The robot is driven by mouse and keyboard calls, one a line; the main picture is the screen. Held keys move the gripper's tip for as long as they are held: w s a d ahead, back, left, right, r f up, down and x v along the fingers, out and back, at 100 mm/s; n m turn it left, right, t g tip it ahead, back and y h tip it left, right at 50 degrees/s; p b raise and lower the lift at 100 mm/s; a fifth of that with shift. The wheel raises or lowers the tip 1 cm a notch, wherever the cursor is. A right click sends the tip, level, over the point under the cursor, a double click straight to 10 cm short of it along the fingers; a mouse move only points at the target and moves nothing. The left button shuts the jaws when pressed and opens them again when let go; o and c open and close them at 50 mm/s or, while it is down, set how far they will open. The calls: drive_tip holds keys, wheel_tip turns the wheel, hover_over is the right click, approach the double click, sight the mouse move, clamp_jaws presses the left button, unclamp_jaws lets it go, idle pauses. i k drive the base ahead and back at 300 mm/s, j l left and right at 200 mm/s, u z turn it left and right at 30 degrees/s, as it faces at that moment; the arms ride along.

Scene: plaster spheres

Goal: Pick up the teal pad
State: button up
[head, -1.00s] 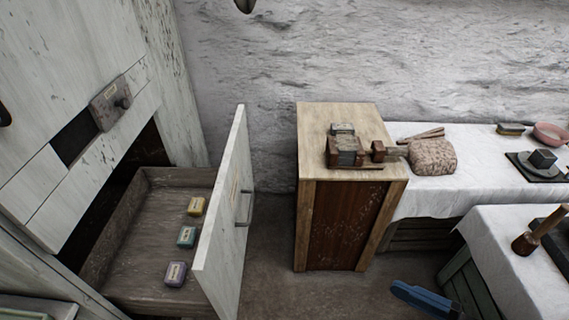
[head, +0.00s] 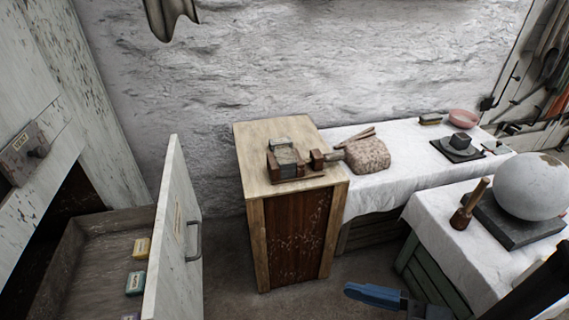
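The teal pad (head: 135,283) lies flat in the open drawer (head: 93,250) at the lower left of the head view, with a pale label on top. A yellow pad (head: 141,248) lies behind it. A purple pad (head: 131,317) is in front, mostly cut off by the picture's bottom edge. The drawer's tall white front panel (head: 174,240) stands just to the right of the pads. My gripper (head: 374,296), with a blue finger, is at the bottom, right of the drawer and well apart from the teal pad. Its opening is not shown.
A wooden cabinet (head: 246,190) with a small wood-and-stone device (head: 287,160) stands right of the drawer. White-clothed tables (head: 385,180) extend right, holding a lumpy block (head: 367,155), a mallet (head: 470,203) and a large plaster sphere (head: 531,187). Floor shows between drawer and cabinet.

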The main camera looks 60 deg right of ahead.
sight(136, 281)
drive_tip(key=i+j+u, duration=0.4)
drive_tip(key=i, duration=0.3)
drive_tip(key=i+j+u, duration=0.15)
drive_tip(key=i+j, duration=0.15)
drive_tip(key=i, duration=0.1)
